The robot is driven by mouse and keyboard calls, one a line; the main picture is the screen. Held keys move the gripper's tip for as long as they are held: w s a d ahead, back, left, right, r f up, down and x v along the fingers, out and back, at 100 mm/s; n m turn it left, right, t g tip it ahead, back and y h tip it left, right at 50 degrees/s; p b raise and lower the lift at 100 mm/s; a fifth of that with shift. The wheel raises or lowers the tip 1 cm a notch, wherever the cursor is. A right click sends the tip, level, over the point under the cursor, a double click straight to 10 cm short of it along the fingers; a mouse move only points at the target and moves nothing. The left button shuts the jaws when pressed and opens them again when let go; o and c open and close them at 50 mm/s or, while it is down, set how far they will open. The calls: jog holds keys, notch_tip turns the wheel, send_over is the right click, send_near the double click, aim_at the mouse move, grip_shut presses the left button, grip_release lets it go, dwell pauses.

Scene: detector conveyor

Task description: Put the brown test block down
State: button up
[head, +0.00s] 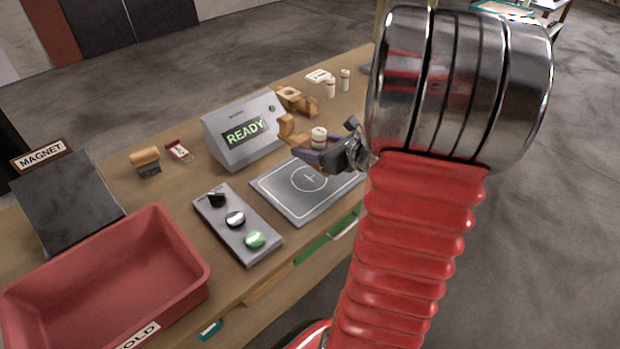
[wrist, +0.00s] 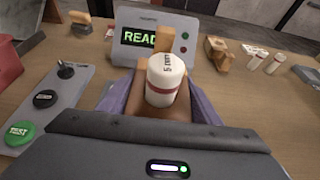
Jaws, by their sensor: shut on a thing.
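My gripper (head: 318,154) has purple fingers and is shut on the brown test block (head: 289,131), at the plate's back edge in the head view. In the wrist view, the brown block (wrist: 190,108) shows between the purple fingers (wrist: 117,95), with an upright tan part (wrist: 164,39) at its far end. A white cylinder with a red band (wrist: 165,80) stands upright at the block; it also shows in the head view (head: 318,138). The grey detector plate (head: 275,187) has a circle and cross mark. I cannot tell whether the block touches the plate, since the gripper hides its underside.
The grey READY console (head: 215,147) stands behind the plate. A button panel (head: 216,222) lies left. A red bin (head: 187,253) and MAGNET slab (head: 65,200) are farther left. Brown blocks (head: 292,97) and white bottles (head: 345,80) stand at the back. The plate's front is clear.

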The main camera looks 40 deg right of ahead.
dwell(0.3)
send_over(313, 181)
jog(key=shift+f, duration=2.9)
jog(key=shift+f, duration=2.05)
jog(key=shift+f, duration=0.15)
jog(key=o, duration=1.3)
